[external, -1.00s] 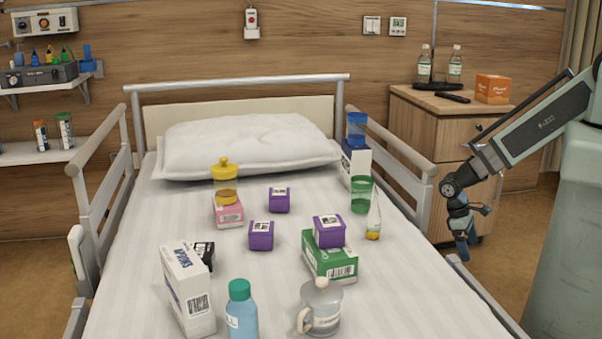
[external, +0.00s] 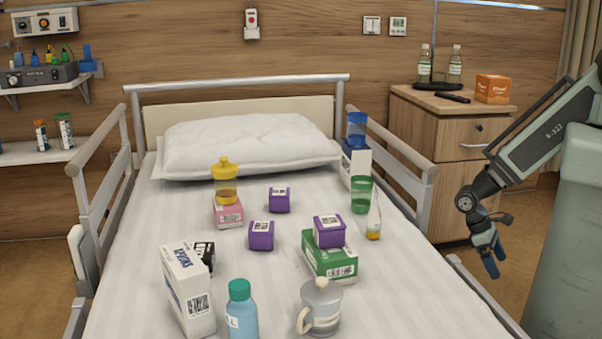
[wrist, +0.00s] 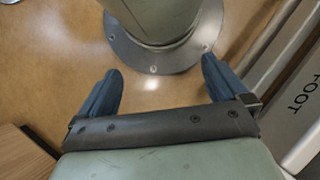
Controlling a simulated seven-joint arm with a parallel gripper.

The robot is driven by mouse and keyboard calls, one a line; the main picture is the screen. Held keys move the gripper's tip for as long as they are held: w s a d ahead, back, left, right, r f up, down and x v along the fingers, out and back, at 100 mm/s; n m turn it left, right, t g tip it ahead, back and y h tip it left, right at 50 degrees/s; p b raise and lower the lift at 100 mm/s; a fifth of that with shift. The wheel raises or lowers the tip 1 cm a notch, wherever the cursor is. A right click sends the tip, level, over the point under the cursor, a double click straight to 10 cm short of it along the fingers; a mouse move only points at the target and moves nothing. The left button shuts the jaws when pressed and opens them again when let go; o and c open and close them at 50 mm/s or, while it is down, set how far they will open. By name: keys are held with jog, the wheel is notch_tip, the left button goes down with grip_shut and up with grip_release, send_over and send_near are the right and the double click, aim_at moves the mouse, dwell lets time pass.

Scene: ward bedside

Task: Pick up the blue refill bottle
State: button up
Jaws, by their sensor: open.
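A light blue bottle (external: 242,315) with a teal cap and a partly visible white label stands upright at the front of the bed in the external view. Its bottom is cut off by the picture edge. My gripper (external: 491,264) hangs to the right of the bed, beyond the side rail and well apart from the bottle. In the wrist view my gripper (wrist: 161,76) has its two blue fingers spread, with only floor and my base between and beyond them. The bottle does not show in the wrist view.
Beside the bottle are a white carton (external: 188,292) and a lidded grey mug (external: 321,309). Behind the mug, a purple box (external: 329,231) sits on a green carton (external: 332,268). The bed's right rail (external: 400,165) and a wooden cabinet (external: 462,150) are near my arm.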

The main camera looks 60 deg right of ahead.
jog(key=shift+c, duration=0.9)
